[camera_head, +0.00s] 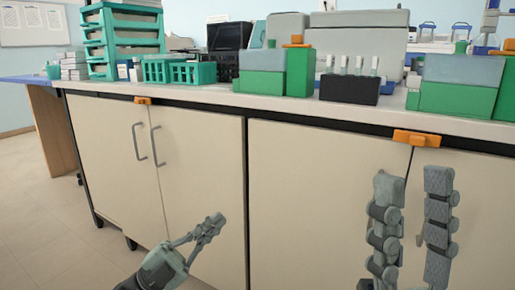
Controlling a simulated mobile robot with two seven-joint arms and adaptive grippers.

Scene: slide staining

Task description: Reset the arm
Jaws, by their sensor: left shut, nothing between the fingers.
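My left gripper (212,226) is low in the head view, in front of the cream cabinet doors. Its fingers are together and nothing is between them. My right gripper (412,186) is at the lower right, pointing up in front of the right cabinet door. Its two grey fingers stand apart with an empty gap between them. Both grippers are below the level of the bench top (220,99) and hold no object.
The bench top carries a teal drawer rack (122,42), teal baskets (193,73), green-and-grey boxes (262,82) and a black rack (349,89) with white-topped items. Orange latches (416,138) stick out under the bench edge. Open floor (50,225) lies at the left.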

